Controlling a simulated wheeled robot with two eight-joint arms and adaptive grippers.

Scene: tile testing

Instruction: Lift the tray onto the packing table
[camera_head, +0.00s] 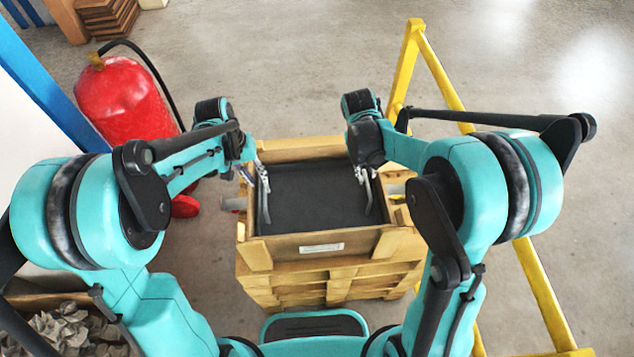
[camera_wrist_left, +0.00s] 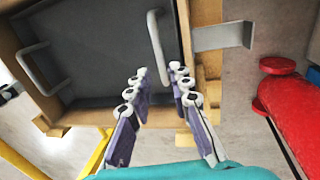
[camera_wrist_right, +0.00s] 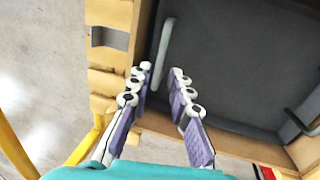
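The tray (camera_head: 315,195) is dark, with a light grey bar handle at each side. It lies flat inside a wooden crate (camera_head: 300,245). My left gripper (camera_head: 251,173) is over the crate's left wall, near the left handle (camera_wrist_left: 158,50). In the left wrist view its fingers (camera_wrist_left: 158,82) are apart, the handle ahead between their lines. My right gripper (camera_head: 364,176) is over the right side. In the right wrist view its fingers (camera_wrist_right: 160,78) are apart, the right handle (camera_wrist_right: 163,55) just beyond the tips. Neither gripper visibly clasps a handle. I cannot make out a packing table.
The crate rests on stacked wooden pallets (camera_head: 330,280). A red fire extinguisher (camera_head: 122,100) stands to the left, beside a blue post (camera_head: 45,85). A yellow rail (camera_head: 540,285) runs along the right. A box of crumpled paper (camera_head: 65,330) is at the lower left. Open floor lies behind.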

